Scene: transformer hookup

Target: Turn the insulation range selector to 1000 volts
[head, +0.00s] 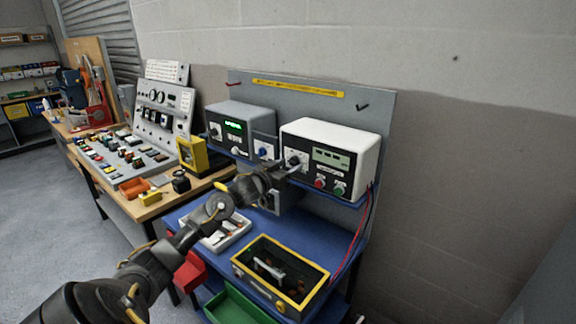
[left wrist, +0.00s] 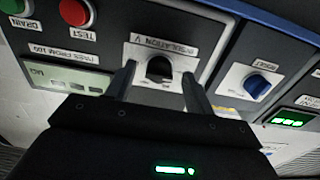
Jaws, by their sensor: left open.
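The insulation range selector (left wrist: 159,67) is a black knob on a white plate, under a label reading INSULATION V; the left wrist view shows it upside down. It is on the front of the white tester (head: 345,131) on the bench shelf. My left gripper (head: 292,168) is at the tester's front left. In the left wrist view its open fingers stand on either side of the knob, with gaps visible. Contact and depth are hard to judge. The volt markings around the knob are too blurred to read. My right gripper is not in view.
A blue knob (left wrist: 257,86) is beside the selector on a neighbouring panel. Red (left wrist: 75,12) and green (left wrist: 16,6) buttons are on the tester's other side. A grey meter (head: 240,127) stands left. Below are a yellow-rimmed box (head: 239,270) and red and black leads (head: 361,222).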

